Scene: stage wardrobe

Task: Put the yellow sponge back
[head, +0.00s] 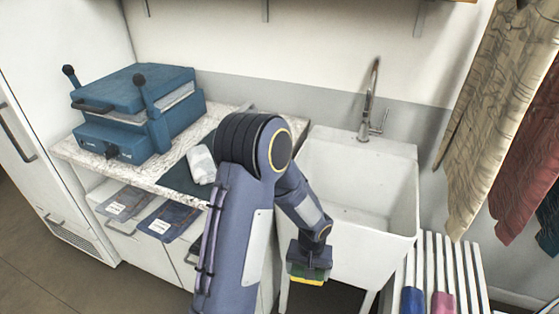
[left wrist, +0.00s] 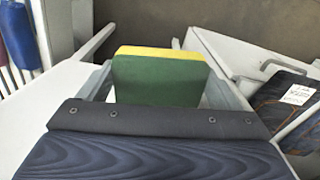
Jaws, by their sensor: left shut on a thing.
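The yellow sponge (left wrist: 157,77) is in my left gripper (left wrist: 160,92) in the left wrist view. It has a green face and a yellow edge, and it sticks out between the two fingers. In the head view my left gripper (head: 308,272) points down in front of the white sink, and a yellow-green strip of the sponge (head: 306,281) shows under it. The gripper is shut on the sponge. My right gripper is not in view.
The white sink (head: 348,236) with a tall tap (head: 371,100) stands behind my arm. A counter (head: 150,176) at left holds a blue press (head: 140,107) and a white cloth (head: 201,164). A slatted rack (head: 450,270) stands at lower right, below hanging garments (head: 490,110).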

